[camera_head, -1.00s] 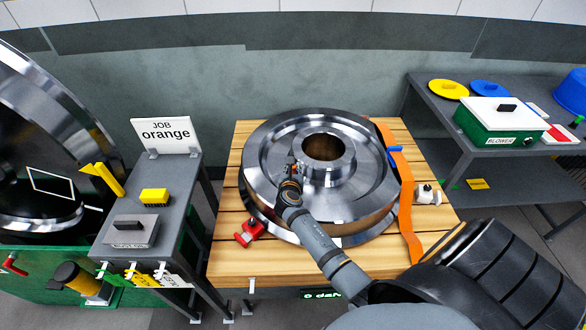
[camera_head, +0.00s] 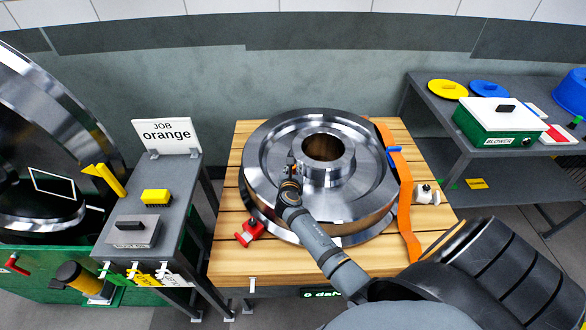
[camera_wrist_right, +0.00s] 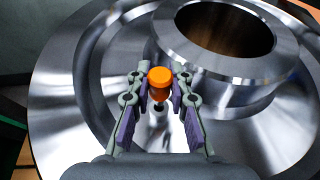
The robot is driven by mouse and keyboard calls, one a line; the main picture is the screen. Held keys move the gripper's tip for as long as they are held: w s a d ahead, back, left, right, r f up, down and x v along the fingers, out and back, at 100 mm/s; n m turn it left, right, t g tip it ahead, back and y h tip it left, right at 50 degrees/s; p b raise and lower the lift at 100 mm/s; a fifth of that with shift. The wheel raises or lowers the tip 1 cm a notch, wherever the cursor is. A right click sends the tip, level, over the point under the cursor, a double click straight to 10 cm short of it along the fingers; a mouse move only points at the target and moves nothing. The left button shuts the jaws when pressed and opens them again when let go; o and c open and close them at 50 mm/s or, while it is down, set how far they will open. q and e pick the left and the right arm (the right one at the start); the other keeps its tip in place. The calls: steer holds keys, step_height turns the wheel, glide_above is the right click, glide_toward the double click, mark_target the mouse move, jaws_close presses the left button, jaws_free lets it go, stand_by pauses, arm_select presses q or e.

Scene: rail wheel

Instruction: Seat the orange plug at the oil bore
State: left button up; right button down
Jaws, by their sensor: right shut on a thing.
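The steel rail wheel (camera_head: 370,185) lies flat on a wooden pallet table, its hub (camera_head: 322,148) standing up around a wide centre hole. My right gripper (camera_head: 291,165) is over the wheel just left of the hub. In the right wrist view my right gripper (camera_wrist_right: 159,88) is shut on the orange plug (camera_wrist_right: 159,78), which stands between the two fingers. A small dark hole (camera_wrist_right: 158,107) shows just below the plug in the picture; whether plug and hole touch cannot be told. My left gripper is not in view.
A sign reading "JOB orange" (camera_head: 166,135) stands on the grey side bench (camera_head: 150,195) at left. An orange strap (camera_head: 404,190) and a red clamp (camera_head: 249,233) are beside the wheel. A shelf with a green blower box (camera_head: 497,125) stands at right.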

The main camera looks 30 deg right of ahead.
stand_by(0.4)
steer(key=shift+p, duration=0.3)
steer(key=shift+f+b, duration=1)
steer(key=shift+f, duration=0.35)
steer(key=c, duration=1.1)
jaws_free()
steer(key=shift+c, duration=0.2)
steer(key=v, duration=1.2)
steer(key=shift+a+r, duration=0.1)
steer(key=shift+r, duration=0.05)
